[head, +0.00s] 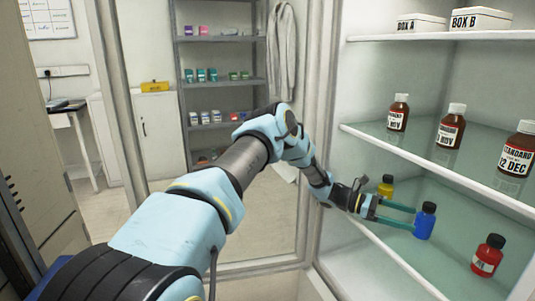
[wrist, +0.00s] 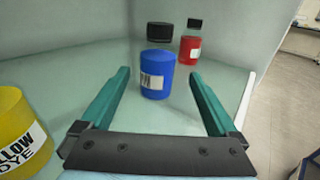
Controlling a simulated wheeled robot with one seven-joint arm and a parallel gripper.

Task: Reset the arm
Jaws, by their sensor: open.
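My gripper (head: 414,217) is inside the open cabinet, low down, with its teal fingers apart around or just short of a blue bottle (head: 425,221). In the wrist view, the gripper (wrist: 163,95) is open and the blue bottle (wrist: 158,75) stands upright between and ahead of the fingertips, with a gap on each side. Its cap is black. My blue and black arm (head: 180,220) reaches from the lower left into the cabinet.
A yellow bottle (head: 386,186) stands behind the gripper and a red bottle (head: 488,256) to the right of the blue one. Brown bottles (head: 450,128) stand on the glass shelf (head: 420,150) above. White boxes (head: 481,19) sit on the top shelf. The cabinet frame (head: 322,130) is close to my arm.

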